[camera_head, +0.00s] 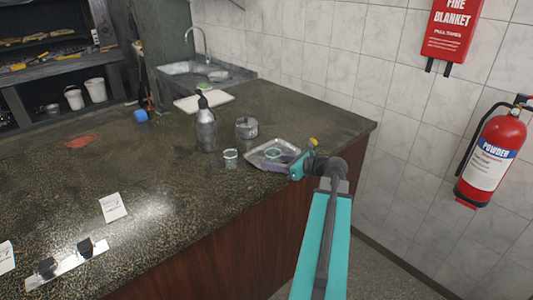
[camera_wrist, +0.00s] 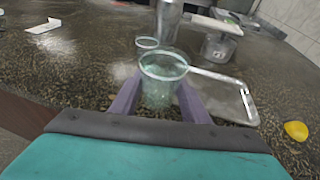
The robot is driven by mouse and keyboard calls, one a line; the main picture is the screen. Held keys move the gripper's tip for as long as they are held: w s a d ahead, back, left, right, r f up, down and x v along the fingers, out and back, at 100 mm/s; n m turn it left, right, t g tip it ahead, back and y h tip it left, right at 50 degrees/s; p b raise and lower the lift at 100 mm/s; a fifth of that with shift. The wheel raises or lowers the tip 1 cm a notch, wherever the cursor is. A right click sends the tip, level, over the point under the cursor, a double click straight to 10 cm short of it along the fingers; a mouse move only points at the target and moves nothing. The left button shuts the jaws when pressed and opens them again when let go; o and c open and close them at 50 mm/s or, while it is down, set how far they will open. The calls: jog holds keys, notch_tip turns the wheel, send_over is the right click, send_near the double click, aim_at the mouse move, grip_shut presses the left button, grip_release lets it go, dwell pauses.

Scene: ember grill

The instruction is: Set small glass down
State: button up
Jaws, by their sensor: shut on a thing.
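My gripper (camera_head: 282,166) is at the right end of the counter, by the metal tray (camera_head: 254,153). In the wrist view its two purple fingers (camera_wrist: 158,100) are shut on a small clear glass (camera_wrist: 163,68), one on each side. The glass is upright, and in the head view (camera_head: 273,153) it shows in front of the tray. Its base is hard to make out, so I cannot tell whether it touches the surface. A second small glass (camera_head: 231,160) stands on the counter left of the tray, and also shows behind the held one (camera_wrist: 147,43).
A steel bottle (camera_head: 207,131) and a grey pot (camera_head: 246,128) stand behind the glasses. A yellow piece (camera_wrist: 295,131) lies right of the tray in the wrist view. The speckled counter (camera_head: 180,190) is clear at its front left of the second glass.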

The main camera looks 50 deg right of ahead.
jog(key=shift+w+d+f+p, duration=0.2)
jog(key=shift+w+d+p, duration=0.45)
jog(key=shift+w+d, duration=1)
jog(key=shift+w+d+f+p, duration=0.2)
jog(key=shift+w+d+p, duration=0.7)
jog(key=shift+w, duration=1.25)
jog(key=shift+w+d+f+p, duration=0.2)
jog(key=shift+w+d+p, duration=0.2)
jog(key=shift+w+d, duration=1.4)
jog(key=shift+w+a, duration=0.1)
jog(key=shift+a, duration=0.05)
jog(key=shift+f, duration=0.1)
jog(key=shift+f+p, duration=0.8)
jog(key=shift+f, duration=0.9)
jog(key=shift+f, duration=0.1)
jog(key=o, duration=1.2)
